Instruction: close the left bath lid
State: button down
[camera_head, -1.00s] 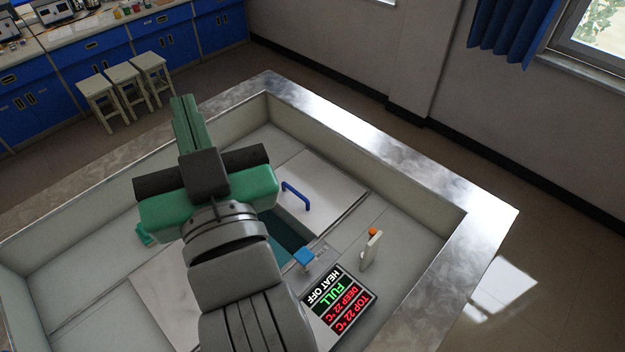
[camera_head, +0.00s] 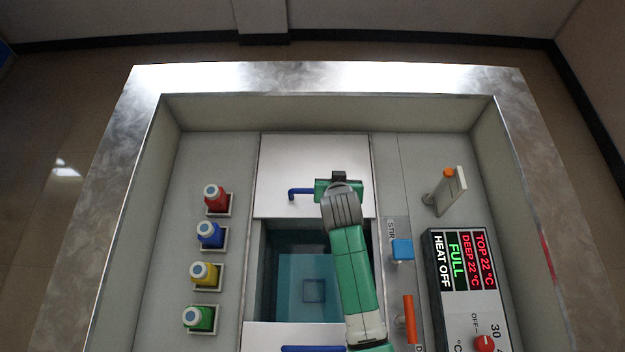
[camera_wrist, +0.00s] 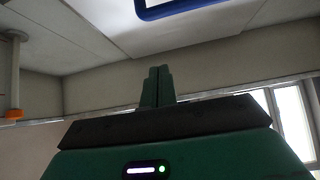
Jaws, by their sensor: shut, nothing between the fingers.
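The far lid (camera_head: 300,155) is a pale panel with a blue bar handle (camera_head: 298,192) near its front edge, and lies at the far end of the bath well. The open water (camera_head: 285,285) shows between it and a near lid (camera_head: 270,334), whose own blue handle (camera_head: 312,348) is cut by the lower edge. My gripper (camera_head: 336,187) is over the far lid, at the right end of its handle; it hides that end. In the wrist view, my shut, empty fingers (camera_wrist: 158,82) point toward the lid, with the blue handle (camera_wrist: 180,9) at the top edge. I cannot tell whether they touch.
Several coloured bottles (camera_head: 209,235) stand in a column on the left deck. To the right are a blue stir switch (camera_head: 402,250), an orange lever (camera_head: 409,318), a lit display panel (camera_head: 462,262) and a white post with an orange knob (camera_head: 448,190). A raised metal rim (camera_head: 320,76) surrounds the deck.

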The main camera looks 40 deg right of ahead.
jog(key=x, duration=0.3)
jog(key=b+x, duration=0.1)
jog(key=x, duration=0.2)
jog(key=s+b+x, duration=0.1)
jog(key=x, duration=0.2)
jog(key=shift+w+d+f, duration=0.2)
jog(key=shift+d+f, duration=0.15)
jog(key=shift+f, duration=0.25)
jog(key=shift+s+a+f+p, duration=0.2)
jog(key=shift+s+a+f, duration=0.05)
jog(key=shift+s+a, duration=0.35)
jog(key=shift+s+a+f+p, duration=0.25)
jog(key=shift+s+a, duration=0.25)
jog(key=shift+a, duration=0.25)
